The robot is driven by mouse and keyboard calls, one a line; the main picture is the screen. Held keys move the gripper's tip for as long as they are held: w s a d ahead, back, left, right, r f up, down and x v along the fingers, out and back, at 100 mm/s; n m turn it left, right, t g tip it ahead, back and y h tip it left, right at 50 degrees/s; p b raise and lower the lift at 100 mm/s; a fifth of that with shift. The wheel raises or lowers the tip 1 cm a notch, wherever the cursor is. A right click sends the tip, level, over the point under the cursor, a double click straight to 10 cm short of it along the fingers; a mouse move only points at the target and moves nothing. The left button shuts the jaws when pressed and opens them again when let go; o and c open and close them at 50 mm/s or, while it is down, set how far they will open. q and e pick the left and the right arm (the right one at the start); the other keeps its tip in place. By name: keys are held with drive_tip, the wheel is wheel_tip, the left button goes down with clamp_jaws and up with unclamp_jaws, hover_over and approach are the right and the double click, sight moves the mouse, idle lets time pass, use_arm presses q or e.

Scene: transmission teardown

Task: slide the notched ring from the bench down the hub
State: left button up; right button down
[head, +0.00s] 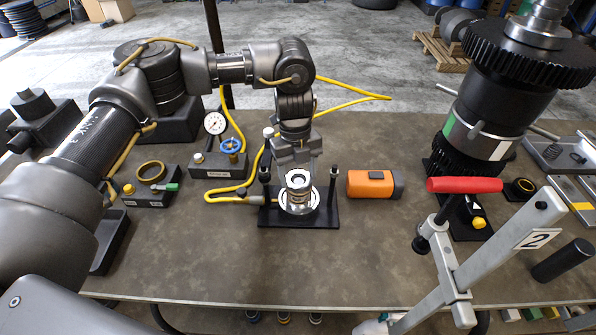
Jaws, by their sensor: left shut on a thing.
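My left gripper (299,163) comes down from above onto the metal hub (298,198), with its fingers at the hub's top. It is shut on what looks like the notched ring (298,180), a pale metal ring at the hub's upper end. The ring is small here and partly covered by the fingers, so its notches and exact seating cannot be told. The hub stands upright on a black base plate (270,218) with a short dark post at each side. My right gripper is not in view.
An orange and black box (371,185) lies right of the plate. A gauge block (219,167) and a block with a brass ring (151,172) stand left. A large geared assembly (490,115) and a red-handled grey stand (460,270) occupy the right.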

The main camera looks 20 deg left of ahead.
use_arm(q)
drive_tip(key=o, duration=1.3)
drive_tip(key=shift+c, duration=0.2)
wheel_tip(320, 180, up, 18)
drive_tip(key=w+a+p, duration=0.1)
drive_tip(key=p, duration=0.4)
drive_tip(key=shift+f, duration=0.15)
drive_tip(key=shift+w, duration=0.15)
